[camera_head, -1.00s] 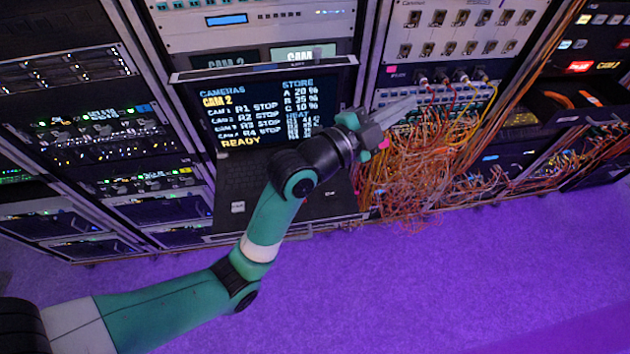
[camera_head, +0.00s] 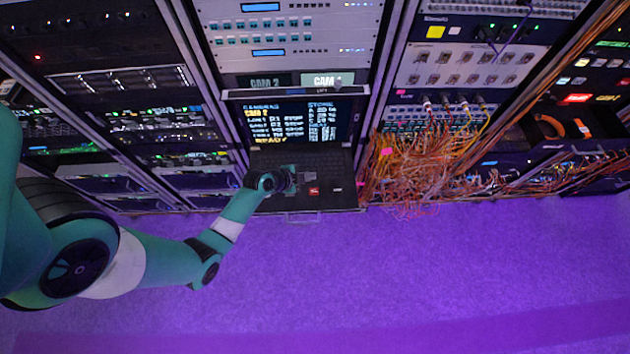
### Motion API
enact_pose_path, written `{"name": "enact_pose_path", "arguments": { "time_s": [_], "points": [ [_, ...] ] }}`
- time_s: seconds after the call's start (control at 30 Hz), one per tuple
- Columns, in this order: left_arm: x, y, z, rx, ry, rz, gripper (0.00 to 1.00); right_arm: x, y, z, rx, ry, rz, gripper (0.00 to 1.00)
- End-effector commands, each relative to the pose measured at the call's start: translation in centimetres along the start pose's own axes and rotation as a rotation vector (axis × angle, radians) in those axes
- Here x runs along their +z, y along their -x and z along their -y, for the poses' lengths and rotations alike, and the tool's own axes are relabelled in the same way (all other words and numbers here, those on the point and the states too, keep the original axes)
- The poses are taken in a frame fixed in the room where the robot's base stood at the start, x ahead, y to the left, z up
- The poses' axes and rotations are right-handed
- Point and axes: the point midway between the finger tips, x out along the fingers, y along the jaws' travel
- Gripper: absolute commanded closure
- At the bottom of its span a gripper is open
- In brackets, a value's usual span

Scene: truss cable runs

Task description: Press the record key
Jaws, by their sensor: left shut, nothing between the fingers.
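A pull-out console drawer has a dark keyboard deck (camera_head: 335,163) below a raised screen (camera_head: 295,122). The screen shows white camera and store lines, with yellow text at its top left and bottom. A small red key (camera_head: 313,191) sits near the deck's front edge, with a small pale-marked key (camera_head: 336,190) to its right; their labels are too small to read. My left gripper (camera_head: 311,177) is shut and empty, over the middle of the deck just behind the red key. I cannot tell whether it touches the deck. The gripper and wrist hide the deck's left part. My right gripper is not in view.
A dense tangle of orange cables (camera_head: 420,165) hangs right of the drawer. An open dark drawer (camera_head: 565,130) stands out at the far right. Equipment racks flank the console. The purple floor (camera_head: 400,275) in front is clear.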

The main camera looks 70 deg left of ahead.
Motion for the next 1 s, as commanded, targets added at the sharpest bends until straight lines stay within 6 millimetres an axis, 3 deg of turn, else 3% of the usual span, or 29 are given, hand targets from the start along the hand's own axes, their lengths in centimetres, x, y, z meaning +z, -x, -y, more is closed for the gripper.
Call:
{"name": "enact_pose_path", "arguments": {
  "time_s": [0.47,1.0],
  "points": [
    [0.6,-1.0,-0.6,-0.001,-0.001,-0.001,1.0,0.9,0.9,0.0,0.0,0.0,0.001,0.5],
    [4.3,-6.0,-4.2,-0.002,-0.003,-0.001,1.0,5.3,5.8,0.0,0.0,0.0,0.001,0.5]
  ]
}}
